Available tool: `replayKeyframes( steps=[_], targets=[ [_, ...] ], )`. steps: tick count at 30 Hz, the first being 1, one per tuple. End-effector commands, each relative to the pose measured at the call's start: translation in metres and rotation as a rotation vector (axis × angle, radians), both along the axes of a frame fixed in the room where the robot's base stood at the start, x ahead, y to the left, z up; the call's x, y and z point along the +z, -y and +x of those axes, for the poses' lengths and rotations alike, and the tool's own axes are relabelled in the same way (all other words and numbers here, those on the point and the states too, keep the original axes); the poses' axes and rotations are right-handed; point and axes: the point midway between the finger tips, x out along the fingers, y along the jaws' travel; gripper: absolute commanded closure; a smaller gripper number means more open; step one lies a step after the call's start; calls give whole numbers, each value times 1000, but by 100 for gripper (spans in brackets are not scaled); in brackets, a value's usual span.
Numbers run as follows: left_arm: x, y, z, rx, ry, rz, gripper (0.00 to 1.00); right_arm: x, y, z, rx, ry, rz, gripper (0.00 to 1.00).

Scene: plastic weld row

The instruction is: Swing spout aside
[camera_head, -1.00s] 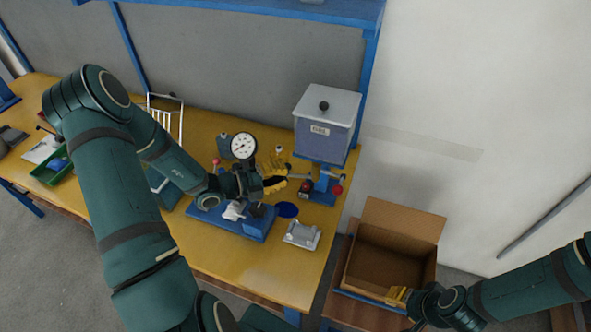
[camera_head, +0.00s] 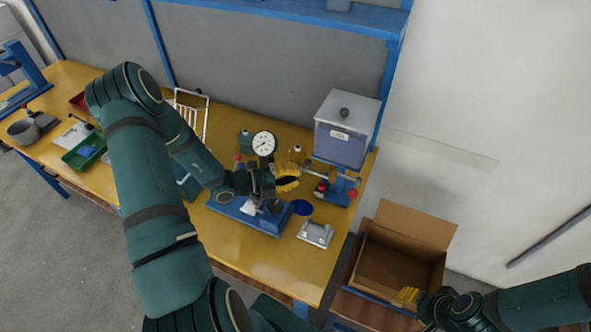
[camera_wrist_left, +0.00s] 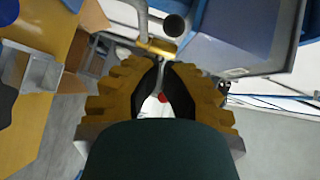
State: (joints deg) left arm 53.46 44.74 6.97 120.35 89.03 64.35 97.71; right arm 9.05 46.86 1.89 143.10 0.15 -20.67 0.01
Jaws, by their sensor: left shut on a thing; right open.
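A grey-lidded hopper (camera_head: 341,146) stands on a blue stand at the back right of the yellow bench. A thin metal spout (camera_head: 325,173) runs in front of it. My left gripper (camera_head: 288,178), with ribbed yellow fingers, is at the spout's left end, left of the hopper. In the left wrist view the fingers (camera_wrist_left: 160,90) close around a slim grey part of the spout (camera_wrist_left: 160,66), below a yellow collar (camera_wrist_left: 157,47); a red tip shows between them. The exact contact is partly hidden. My right gripper (camera_head: 408,296) is open at the cardboard box's front edge.
The open cardboard box (camera_head: 385,270) sits right of the bench.

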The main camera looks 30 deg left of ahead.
Motion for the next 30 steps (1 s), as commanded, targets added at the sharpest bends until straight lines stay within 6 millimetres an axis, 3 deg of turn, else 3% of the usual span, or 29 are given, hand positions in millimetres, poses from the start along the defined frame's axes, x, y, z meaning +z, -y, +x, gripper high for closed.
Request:
replayKeyframes(
  steps=[1,9,15,30],
  targets=[
    [6,1,-6,-2,-3,-1,100,11,0,0,1,0,1,53],
    [10,-45,-44,1,0,3,100,2,0,0,1,0,1,53],
    [14,-67,-63,1,-1,2,100,1,0,0,0,0,1,53],
    [16,-74,-70,-2,0,1,100,1,0,0,1,1,1,53]
  ],
)
